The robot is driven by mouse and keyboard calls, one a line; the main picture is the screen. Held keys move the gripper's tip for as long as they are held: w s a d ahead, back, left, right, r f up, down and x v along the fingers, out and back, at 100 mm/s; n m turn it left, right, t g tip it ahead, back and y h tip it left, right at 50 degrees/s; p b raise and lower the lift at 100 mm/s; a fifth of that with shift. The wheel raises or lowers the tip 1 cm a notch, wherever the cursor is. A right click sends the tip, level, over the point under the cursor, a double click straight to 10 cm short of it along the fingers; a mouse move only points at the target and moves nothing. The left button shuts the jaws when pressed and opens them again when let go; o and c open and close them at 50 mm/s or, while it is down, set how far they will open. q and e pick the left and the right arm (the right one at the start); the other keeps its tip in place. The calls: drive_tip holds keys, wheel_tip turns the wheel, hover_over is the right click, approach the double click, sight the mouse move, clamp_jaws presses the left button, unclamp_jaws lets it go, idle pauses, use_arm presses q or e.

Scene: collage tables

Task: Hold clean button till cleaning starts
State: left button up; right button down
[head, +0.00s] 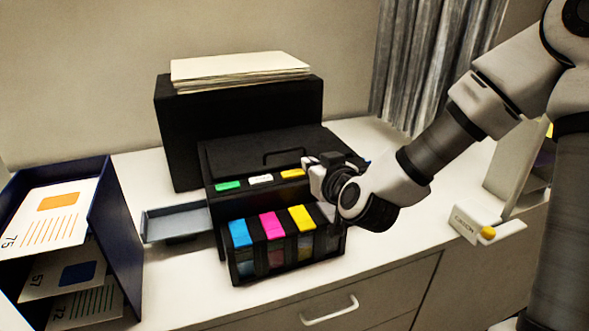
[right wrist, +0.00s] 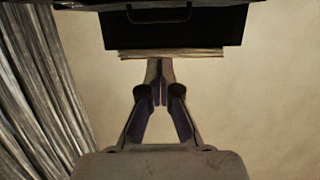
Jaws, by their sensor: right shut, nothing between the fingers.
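The black printer (head: 255,150) stands on the white cabinet. A row of green (head: 228,186), white (head: 261,180) and yellow (head: 292,174) buttons shows on its front panel. I cannot read any labels, so which is the clean button is unclear. My right gripper (head: 330,173) is just right of the yellow button, over the printer's right front. It hides that end of the panel. In the right wrist view its fingers (right wrist: 160,85) are shut and empty. I cannot tell whether they touch the printer. My left gripper is out of view.
Ink tanks (head: 285,245) in several colours sit below the panel. A grey tray (head: 175,223) sticks out left. A blue paper rack (head: 115,235) stands far left. A white block with a yellow knob (head: 488,233) lies right. A paper stack (head: 240,68) tops the printer's rear.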

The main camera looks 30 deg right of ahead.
drive_tip(key=p, duration=0.3)
hover_over(296, 180)
drive_tip(key=shift+s+a+f, duration=0.1)
drive_tip(key=shift+s+f, duration=0.05)
drive_tip(key=shift+f, duration=0.35)
drive_tip(key=shift+s+a+f, duration=0.1)
drive_tip(key=shift+s+f, duration=0.05)
drive_tip(key=shift+f, duration=0.3)
drive_tip(key=f, duration=0.2)
drive_tip(key=f+p, duration=0.1)
drive_tip(key=f, duration=0.1)
drive_tip(key=shift+w+d, duration=0.2)
drive_tip(key=shift+w, duration=0.1)
drive_tip(key=shift+f, duration=0.3)
drive_tip(key=shift+a, duration=0.1)
